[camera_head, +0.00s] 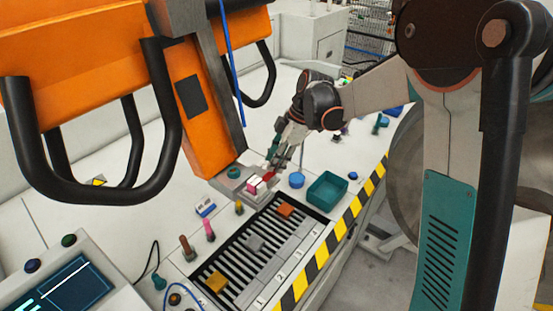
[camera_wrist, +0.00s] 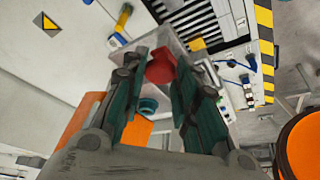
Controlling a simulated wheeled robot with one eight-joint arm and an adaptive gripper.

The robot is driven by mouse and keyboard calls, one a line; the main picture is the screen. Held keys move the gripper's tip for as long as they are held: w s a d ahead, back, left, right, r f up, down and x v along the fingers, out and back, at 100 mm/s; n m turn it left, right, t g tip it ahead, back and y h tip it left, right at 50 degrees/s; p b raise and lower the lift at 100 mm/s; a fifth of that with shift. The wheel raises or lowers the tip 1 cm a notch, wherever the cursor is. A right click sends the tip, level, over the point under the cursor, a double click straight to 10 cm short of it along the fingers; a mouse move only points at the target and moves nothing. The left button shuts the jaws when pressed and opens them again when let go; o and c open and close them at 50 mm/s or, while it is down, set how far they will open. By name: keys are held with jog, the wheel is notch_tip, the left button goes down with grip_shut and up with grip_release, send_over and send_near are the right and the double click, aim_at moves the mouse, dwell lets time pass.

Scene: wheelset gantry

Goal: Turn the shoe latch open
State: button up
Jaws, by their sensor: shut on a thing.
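The shoe latch, a red knob (camera_wrist: 160,67), shows between the fingertips of my gripper (camera_wrist: 161,72) in the wrist view. It shows as a small red part (camera_head: 270,173) in the head view, on the grey shoe (camera_head: 229,184) at the foot of the orange frame. My gripper (camera_head: 277,161) comes down on it from the upper right. Its teal-padded fingers are shut on the latch, one on each side. The fingers partly hide the latch, and I cannot tell its turn angle. A pink and white block (camera_head: 254,185) sits beside it on the shoe.
The orange frame (camera_head: 213,130) and its black handles (camera_head: 165,160) rise close on the left. A teal tray (camera_head: 327,190) and a blue round container (camera_head: 296,180) stand right of the shoe. A slotted rack (camera_head: 252,243) with colored blocks lies in front, beside a yellow-black striped edge (camera_head: 340,229).

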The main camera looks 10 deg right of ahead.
jog(key=m, duration=0.2)
jog(key=m+t+b, duration=0.1)
jog(key=m, duration=0.1)
jog(key=shift+s+t, duration=0.2)
jog(key=shift+t, duration=0.1)
jog(key=m, duration=0.2)
jog(key=m+t+h, duration=0.1)
jog(key=m, duration=0.1)
jog(key=shift+s+a+m+t+b, duration=0.15)
jog(key=shift+m+t+b, duration=0.15)
jog(key=shift+b, duration=0.05)
jog(key=m+t+h, duration=0.1)
jog(key=m, duration=0.3)
jog(key=shift+a, duration=0.15)
jog(key=m+h+b, duration=0.1)
jog(key=m+h, duration=0.1)
jog(key=m, duration=0.3)
jog(key=shift+s+a, duration=0.1)
jog(key=shift+a, duration=0.05)
jog(key=shift+m, duration=0.3)
jog(key=o, duration=1.1)
jog(key=shift+c, duration=0.2)
